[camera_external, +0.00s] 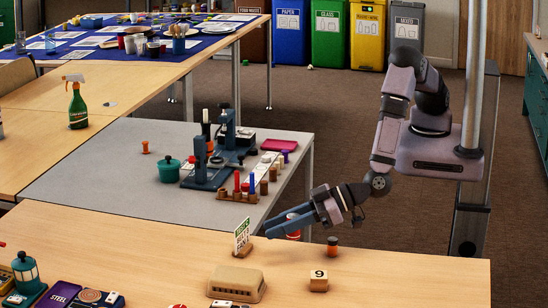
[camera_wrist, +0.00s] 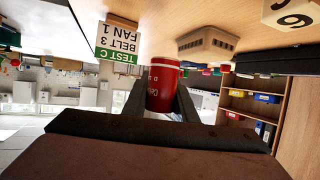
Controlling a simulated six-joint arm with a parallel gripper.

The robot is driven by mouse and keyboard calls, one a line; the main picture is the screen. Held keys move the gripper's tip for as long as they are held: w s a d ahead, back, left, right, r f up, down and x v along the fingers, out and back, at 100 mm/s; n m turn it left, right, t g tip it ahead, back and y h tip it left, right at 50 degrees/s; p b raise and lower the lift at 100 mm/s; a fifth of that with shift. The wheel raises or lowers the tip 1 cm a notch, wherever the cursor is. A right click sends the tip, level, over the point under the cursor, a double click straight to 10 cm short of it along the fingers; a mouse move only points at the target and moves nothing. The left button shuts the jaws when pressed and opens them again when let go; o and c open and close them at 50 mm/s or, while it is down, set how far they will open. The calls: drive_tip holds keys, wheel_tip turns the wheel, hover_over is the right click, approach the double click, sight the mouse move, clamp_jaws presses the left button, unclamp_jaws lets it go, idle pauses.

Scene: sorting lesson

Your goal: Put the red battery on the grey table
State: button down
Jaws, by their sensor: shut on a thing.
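The red battery (camera_wrist: 163,84), a red cylinder with pale lettering, is between the two fingers of my gripper (camera_wrist: 161,105) in the wrist view, which appears upside down. In the external view my gripper (camera_external: 275,228) is low over the front wooden table, and a red part of the battery (camera_external: 293,235) shows beside the fingers. The fingers are shut on it. I cannot tell whether it touches the wood. The grey table (camera_external: 95,190) is behind and to the left of my gripper, with bare room on its left part.
A sign on a block (camera_external: 242,235) stands just left of my gripper. An orange and dark cylinder (camera_external: 333,247), a number block (camera_external: 319,281) and a beige box (camera_external: 237,283) are on the wooden table. The grey table holds a dark machine (camera_external: 232,142), a peg rack (camera_external: 238,197) and a green pot (camera_external: 169,170).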

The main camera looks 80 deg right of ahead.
sight(279, 268)
drive_tip(key=shift+f+p, duration=0.5)
drive_tip(key=shift+f, duration=3.5)
drive_tip(key=shift+f, duration=0.15)
drive_tip(key=shift+f, duration=0.1)
drive_tip(key=c, duration=1.4)
unclamp_jaws()
drive_tip(key=shift+c, duration=0.2)
drive_tip(key=shift+s, duration=0.1)
drive_tip(key=b+v, duration=0.2)
drive_tip(key=v, duration=0.4)
drive_tip(key=shift+a, duration=0.15)
drive_tip(key=shift+o, duration=0.5)
drive_tip(key=shift+s+d+r, duration=0.25)
drive_tip(key=shift+s+r, duration=0.1)
drive_tip(key=shift+s, duration=0.15)
